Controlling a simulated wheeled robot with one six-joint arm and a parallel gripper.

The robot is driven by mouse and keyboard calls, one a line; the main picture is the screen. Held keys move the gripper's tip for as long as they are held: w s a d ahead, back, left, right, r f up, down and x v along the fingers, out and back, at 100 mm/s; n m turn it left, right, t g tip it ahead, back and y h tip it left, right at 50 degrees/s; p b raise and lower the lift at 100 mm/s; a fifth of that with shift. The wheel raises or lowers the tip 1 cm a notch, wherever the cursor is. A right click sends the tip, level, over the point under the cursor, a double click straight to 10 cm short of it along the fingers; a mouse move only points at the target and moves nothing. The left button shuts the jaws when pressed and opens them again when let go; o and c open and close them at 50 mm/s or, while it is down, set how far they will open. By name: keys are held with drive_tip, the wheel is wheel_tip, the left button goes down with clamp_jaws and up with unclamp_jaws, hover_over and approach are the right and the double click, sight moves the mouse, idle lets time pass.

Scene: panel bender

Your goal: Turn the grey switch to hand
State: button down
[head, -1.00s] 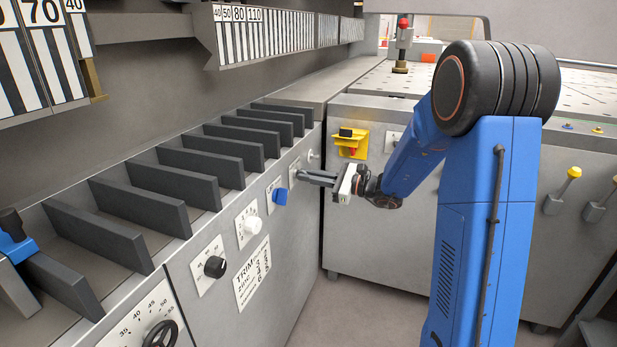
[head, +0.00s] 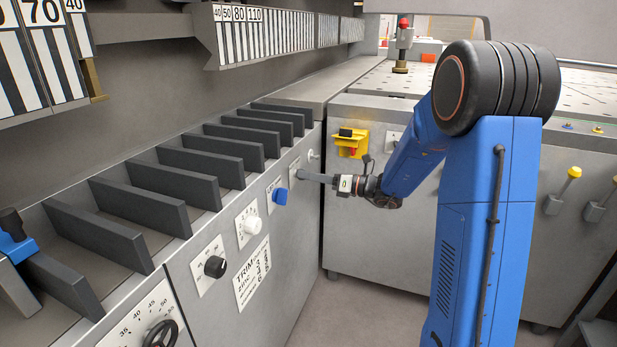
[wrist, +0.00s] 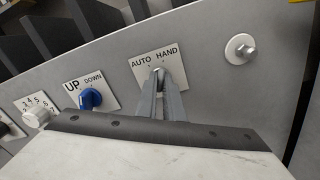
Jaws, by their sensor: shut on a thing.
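The grey switch (wrist: 158,72) sits on a white plate (wrist: 143,66) marked AUTO and HAND on the grey panel front. It is mostly hidden behind my fingers, so where its pointer stands cannot be told. My gripper (wrist: 160,80) is shut on the grey switch, with the fingers reaching straight to the plate in the wrist view. In the head view my gripper (head: 302,177) meets the panel to the right of the blue knob, and the fingers hide the switch.
The blue UP/DOWN knob (wrist: 90,98) is close on the left, with a white knob (wrist: 38,117) beyond it. A metal knob (wrist: 244,50) is on the right. A yellow box with a red part (head: 350,143) is on the cabinet behind.

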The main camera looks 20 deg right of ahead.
drive_tip(key=shift+m, duration=0.4)
drive_tip(key=c, duration=1.9)
unclamp_jaws()
drive_tip(key=shift+o, duration=0.2)
drive_tip(key=v, duration=1.7)
drive_tip(key=shift+s+d, duration=0.15)
drive_tip(key=shift+d, duration=0.05)
drive_tip(key=shift+a, duration=0.1)
